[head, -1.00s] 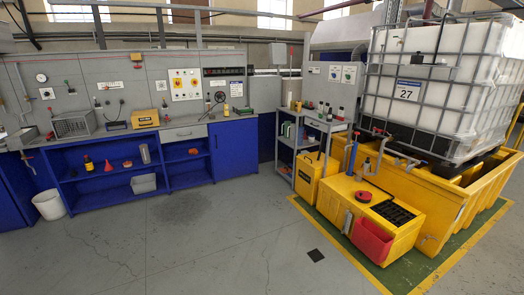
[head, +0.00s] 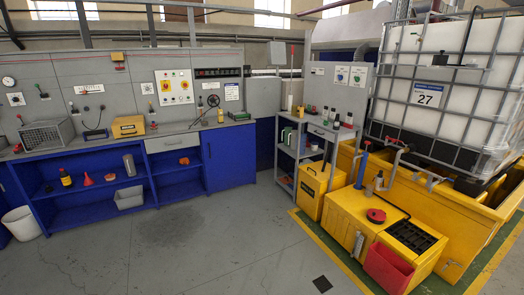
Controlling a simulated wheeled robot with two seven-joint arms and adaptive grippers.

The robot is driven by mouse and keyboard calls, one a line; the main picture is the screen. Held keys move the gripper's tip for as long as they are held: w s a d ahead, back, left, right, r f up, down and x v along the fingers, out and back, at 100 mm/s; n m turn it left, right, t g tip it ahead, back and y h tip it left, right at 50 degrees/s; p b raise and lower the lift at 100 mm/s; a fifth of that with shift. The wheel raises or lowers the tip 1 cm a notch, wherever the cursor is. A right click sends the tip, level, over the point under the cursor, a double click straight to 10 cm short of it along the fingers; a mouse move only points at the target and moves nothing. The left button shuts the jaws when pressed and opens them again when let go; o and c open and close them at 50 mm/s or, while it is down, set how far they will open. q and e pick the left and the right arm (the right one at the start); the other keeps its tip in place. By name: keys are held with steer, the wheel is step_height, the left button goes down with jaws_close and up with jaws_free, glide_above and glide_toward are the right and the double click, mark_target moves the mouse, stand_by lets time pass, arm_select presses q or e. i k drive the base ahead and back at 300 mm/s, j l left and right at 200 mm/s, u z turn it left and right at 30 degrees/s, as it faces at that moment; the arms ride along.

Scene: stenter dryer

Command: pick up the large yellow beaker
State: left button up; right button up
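On the right part of the blue workbench's grey top (head: 186,130), a small yellow upright container (head: 220,116) stands near a black handwheel (head: 213,100). It is the yellow thing most like a beaker, but it is too small in the head view to tell its shape for certain. A flatter yellow item (head: 239,115) lies to its right at the bench's end. Neither of my grippers is in view.
A yellow case (head: 128,126) stands on the bench. A grey shelf trolley (head: 287,150) with bottles is right of the bench. A yellow box (head: 320,187), a yellow cabinet (head: 347,215) and a caged white tank (head: 430,75) fill the right.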

mark_target(295, 111)
steer(key=i, duration=1.15)
steer(key=i+z, duration=0.1)
steer(key=i, duration=1.05)
steer(key=i+j, duration=0.2)
steer(key=i, duration=0.95)
steer(key=i+j+z, duration=0.1)
steer(key=i+z, duration=0.2)
steer(key=i, duration=0.15)
steer(key=i+j+z, duration=0.6)
steer(key=i, duration=0.25)
steer(key=l, duration=0.1)
